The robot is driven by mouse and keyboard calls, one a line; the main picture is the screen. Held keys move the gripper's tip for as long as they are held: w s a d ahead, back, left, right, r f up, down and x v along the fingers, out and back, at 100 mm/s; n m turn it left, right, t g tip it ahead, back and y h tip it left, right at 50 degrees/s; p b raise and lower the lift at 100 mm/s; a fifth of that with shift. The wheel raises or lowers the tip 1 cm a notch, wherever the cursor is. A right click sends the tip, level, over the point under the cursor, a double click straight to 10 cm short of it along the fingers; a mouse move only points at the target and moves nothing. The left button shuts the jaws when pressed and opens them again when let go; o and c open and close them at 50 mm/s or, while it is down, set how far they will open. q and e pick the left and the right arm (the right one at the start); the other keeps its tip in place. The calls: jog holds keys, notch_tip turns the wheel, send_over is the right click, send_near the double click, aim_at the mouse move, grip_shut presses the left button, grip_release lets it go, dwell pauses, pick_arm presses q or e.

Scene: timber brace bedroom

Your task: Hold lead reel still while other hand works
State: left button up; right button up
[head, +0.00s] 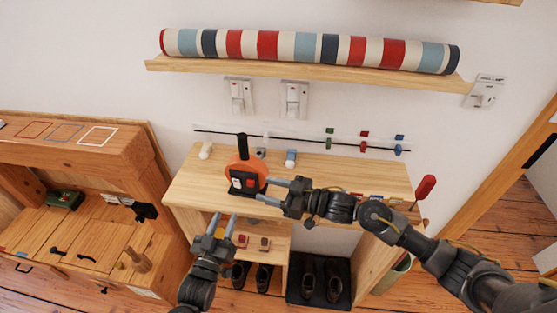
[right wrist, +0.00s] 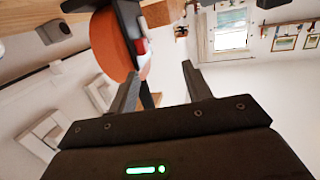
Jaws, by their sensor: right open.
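The lead reel (head: 243,173) is an orange drum on a black stand with a black handle on top, upright on the wooden bench. My right gripper (head: 265,190) is open at the right side of the reel, its fingers pointing left towards its lower front. In the right wrist view the orange drum (right wrist: 112,47) shows beside and beyond one finger; the jaws (right wrist: 158,78) are apart and do not grip it. Contact is unclear. My left gripper (head: 223,220) is open and empty, below and in front of the reel, at the bench's front edge.
The wooden bench (head: 340,172) carries small blocks and a red-topped item (head: 425,188) at its right end. A striped roll (head: 310,47) lies on the wall shelf above. Shoes (head: 321,280) sit below. A wooden cabinet (head: 80,215) stands left.

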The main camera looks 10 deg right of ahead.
jog(key=t, duration=0.1)
send_near(244, 149)
notch_tip(244, 149, down, 3)
jog(key=r, duration=0.1)
jog(key=shift+y, duration=0.4)
jog(key=x, duration=0.7)
jog(key=w+x, duration=0.1)
jog(key=x, duration=0.2)
jog(key=shift+w+d, duration=0.1)
jog(key=shift+w, duration=0.15)
jog(key=shift+c, duration=0.3)
grip_shut()
